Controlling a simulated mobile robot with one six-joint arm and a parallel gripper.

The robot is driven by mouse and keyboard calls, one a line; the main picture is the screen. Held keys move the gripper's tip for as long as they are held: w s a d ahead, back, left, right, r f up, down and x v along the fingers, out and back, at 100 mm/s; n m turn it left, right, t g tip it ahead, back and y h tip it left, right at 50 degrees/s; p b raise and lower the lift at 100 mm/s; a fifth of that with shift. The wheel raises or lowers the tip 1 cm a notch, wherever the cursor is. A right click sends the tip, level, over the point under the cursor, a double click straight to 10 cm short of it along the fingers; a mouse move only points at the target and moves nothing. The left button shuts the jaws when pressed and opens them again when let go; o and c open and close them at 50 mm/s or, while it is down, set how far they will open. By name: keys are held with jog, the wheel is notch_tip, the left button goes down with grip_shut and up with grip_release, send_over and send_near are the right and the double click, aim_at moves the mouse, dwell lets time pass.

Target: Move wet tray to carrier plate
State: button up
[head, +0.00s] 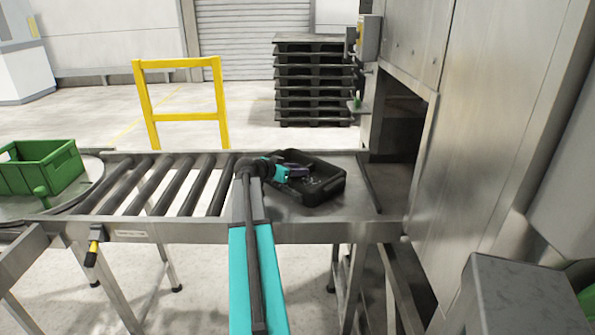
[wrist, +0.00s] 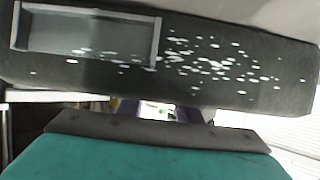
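The wet tray is a black open box (head: 318,187) with pale water drops, resting on the flat steel end of the conveyor in front of the washer opening. Its dark, drop-covered surface (wrist: 215,65) with a framed recess fills the upper part of the wrist view. My gripper (head: 300,172) reaches over the tray's left part in the head view. Its fingertips are too small and dark there to show whether they are open or touch the tray; in the wrist view the teal housing hides most of them. I cannot tell which surface is the carrier plate.
A roller conveyor (head: 165,185) runs left from the tray to a round steel plate (head: 92,185) with a green crate (head: 42,166) on it. The washer opening (head: 398,125) is at the right. Behind stand a yellow rail (head: 180,117) and stacked black pallets (head: 313,85).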

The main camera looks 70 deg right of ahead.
jog(key=shift+r, duration=0.15)
jog(key=b+v, duration=0.3)
jog(key=v, duration=0.9)
dwell(0.6)
